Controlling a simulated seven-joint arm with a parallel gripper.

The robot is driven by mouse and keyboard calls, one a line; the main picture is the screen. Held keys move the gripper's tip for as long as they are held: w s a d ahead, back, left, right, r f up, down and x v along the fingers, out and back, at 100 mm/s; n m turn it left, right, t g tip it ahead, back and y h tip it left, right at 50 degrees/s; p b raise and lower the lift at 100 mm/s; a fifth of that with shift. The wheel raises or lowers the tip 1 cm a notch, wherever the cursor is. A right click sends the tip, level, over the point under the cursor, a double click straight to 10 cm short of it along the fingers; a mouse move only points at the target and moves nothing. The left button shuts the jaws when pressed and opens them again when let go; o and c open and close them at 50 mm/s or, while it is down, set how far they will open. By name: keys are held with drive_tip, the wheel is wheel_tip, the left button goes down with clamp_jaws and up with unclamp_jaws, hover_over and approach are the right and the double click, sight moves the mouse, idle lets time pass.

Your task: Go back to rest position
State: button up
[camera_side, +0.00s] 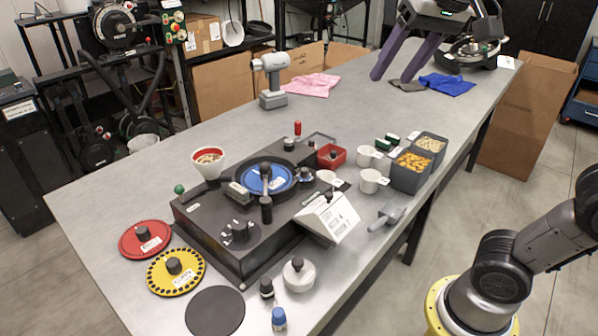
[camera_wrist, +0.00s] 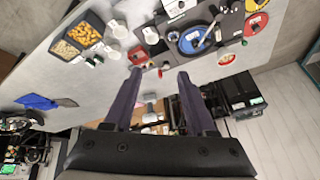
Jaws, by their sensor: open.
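My gripper (camera_side: 392,77) is at the far end of the table in the side view. Its two purple fingers point down and stand apart, with nothing between them. The wrist view also shows my gripper (camera_wrist: 159,75) with spread fingers. The seed meter (camera_side: 225,228) is a dark box near the middle of the table, well away from my gripper. A blue disc (camera_side: 262,180) sits on top of it, and it also shows in the wrist view (camera_wrist: 190,42). A funnel (camera_side: 208,165) with seeds stands at its back left corner.
Red (camera_side: 130,241) and yellow (camera_side: 160,279) discs and a black disc (camera_side: 215,312) lie left and in front. Bins of corn (camera_side: 408,178) and pale seeds, and white cups (camera_side: 371,182), stand right. A drill (camera_side: 270,80), pink cloth (camera_side: 313,85) and blue cloth (camera_side: 447,84) lie toward the back.

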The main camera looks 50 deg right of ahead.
drive_tip(key=s+f+n, duration=0.3)
drive_tip(key=s+f, duration=0.1)
drive_tip(key=f, duration=0.5)
drive_tip(key=s+a+f+n+y, duration=0.1)
drive_tip(key=s+f+n, duration=0.2)
drive_tip(key=f, duration=0.6)
drive_tip(key=shift+s+a+f+n, duration=0.25)
drive_tip(key=shift+s+n, duration=0.15)
drive_tip(key=shift+s, duration=0.3)
